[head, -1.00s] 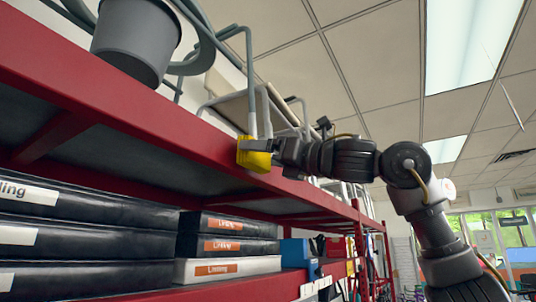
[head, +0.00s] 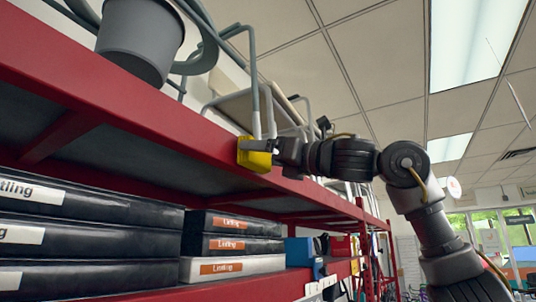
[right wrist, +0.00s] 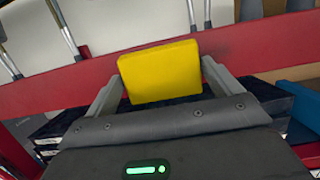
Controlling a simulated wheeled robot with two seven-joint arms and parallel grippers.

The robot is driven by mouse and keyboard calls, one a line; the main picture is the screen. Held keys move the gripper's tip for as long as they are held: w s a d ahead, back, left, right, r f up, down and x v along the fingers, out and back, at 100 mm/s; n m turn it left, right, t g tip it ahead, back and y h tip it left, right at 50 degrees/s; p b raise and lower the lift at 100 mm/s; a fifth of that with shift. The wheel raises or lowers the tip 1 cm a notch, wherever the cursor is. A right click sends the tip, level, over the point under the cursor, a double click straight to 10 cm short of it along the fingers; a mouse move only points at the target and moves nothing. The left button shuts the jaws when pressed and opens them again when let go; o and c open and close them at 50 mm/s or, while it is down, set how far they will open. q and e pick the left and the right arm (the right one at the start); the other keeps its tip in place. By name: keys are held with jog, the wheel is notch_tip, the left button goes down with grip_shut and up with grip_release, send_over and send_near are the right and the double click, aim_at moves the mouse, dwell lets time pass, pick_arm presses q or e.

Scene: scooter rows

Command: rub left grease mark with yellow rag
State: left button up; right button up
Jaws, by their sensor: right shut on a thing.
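The yellow rag (head: 253,160), a block-like folded pad, is against the front face of the red shelf beam (head: 130,100). My right gripper (head: 262,148) is shut on it; in the right wrist view the rag (right wrist: 160,72) sits between the two grey fingers and overlaps the red beam (right wrist: 75,88). Whether the rag touches the beam or is just in front of it, I cannot tell. My left gripper is not in view.
A grey bucket (head: 139,42) and grey-framed chairs (head: 245,103) stand on the upper shelf. Black binders (head: 80,240) and a white one (head: 232,267) lie stacked below, with a blue item (head: 303,250) farther along. The aisle right of the shelf looks open.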

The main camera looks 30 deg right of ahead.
aim_at(270, 159)
jog(key=shift+w+a, duration=0.25)
jog(key=shift+w, duration=0.1)
jog(key=shift+d, duration=0.1)
jog(key=shift+w+d, duration=0.45)
jog(key=shift+d, duration=0.4)
jog(key=shift+w+d, duration=0.4)
jog(key=shift+d, duration=0.4)
jog(key=w+d, duration=0.3)
jog(key=d, duration=0.2)
jog(key=shift+w+d, duration=0.4)
jog(key=shift+a, duration=0.15)
jog(key=shift+s+a+b, duration=0.3)
jog(key=shift+s+a, duration=0.2)
jog(key=shift+a, duration=0.25)
jog(key=shift+s+a+b, duration=0.25)
jog(key=shift+s+a, duration=0.2)
jog(key=shift+a, duration=0.3)
